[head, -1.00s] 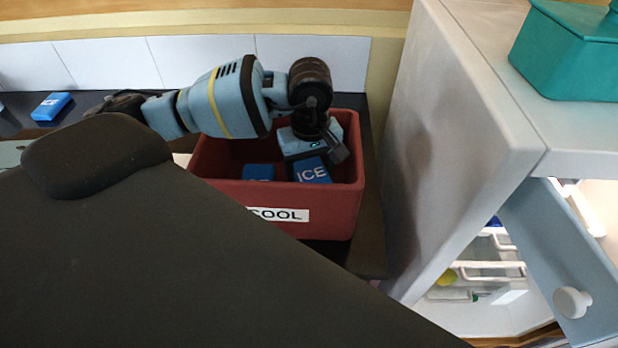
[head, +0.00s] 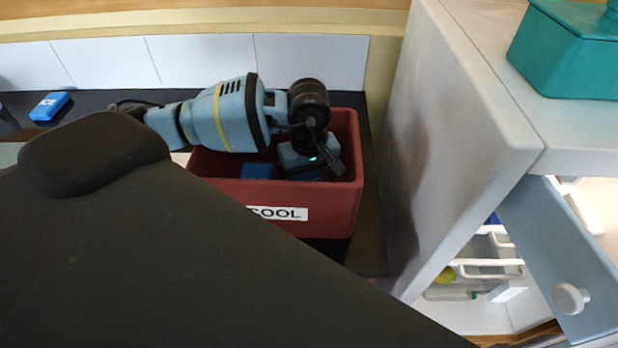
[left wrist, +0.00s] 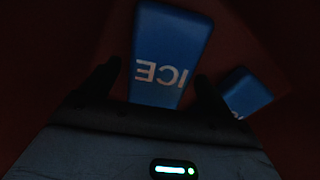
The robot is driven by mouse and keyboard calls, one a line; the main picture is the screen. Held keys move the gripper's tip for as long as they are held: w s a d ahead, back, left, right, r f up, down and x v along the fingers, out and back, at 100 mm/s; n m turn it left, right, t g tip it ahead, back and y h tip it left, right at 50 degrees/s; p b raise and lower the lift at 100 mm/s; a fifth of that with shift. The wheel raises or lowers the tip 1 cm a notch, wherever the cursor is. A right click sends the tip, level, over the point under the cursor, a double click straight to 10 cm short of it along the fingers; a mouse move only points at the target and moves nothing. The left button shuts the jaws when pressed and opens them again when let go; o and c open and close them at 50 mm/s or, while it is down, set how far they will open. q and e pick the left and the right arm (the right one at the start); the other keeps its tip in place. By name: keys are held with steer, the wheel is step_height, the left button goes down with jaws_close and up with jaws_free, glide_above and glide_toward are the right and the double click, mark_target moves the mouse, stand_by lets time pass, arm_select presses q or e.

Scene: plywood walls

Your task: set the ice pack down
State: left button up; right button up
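A blue ice pack lettered ICE lies between the fingers of my left gripper (left wrist: 158,80) in the left wrist view, where the pack (left wrist: 172,45) shows narrow dark gaps to both fingers. The fingers look open around it. In the head view my left gripper (head: 318,168) is down inside the red crate labelled COOL (head: 325,212), and it mostly hides this pack. A second blue pack (head: 258,171) lies in the crate to the left; it also shows in the left wrist view (left wrist: 246,92). My right gripper is not in view.
Another blue ice pack (head: 50,106) lies on the dark counter at the back left. A white cabinet (head: 450,150) with an open door (head: 560,250) stands right of the crate. A teal container (head: 570,55) stands on top of it.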

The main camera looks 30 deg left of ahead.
arm_select(q)
step_height(320, 180, up, 12)
steer(key=shift+r+b, duration=0.15)
steer(key=shift+b, duration=0.15)
stand_by(0.4)
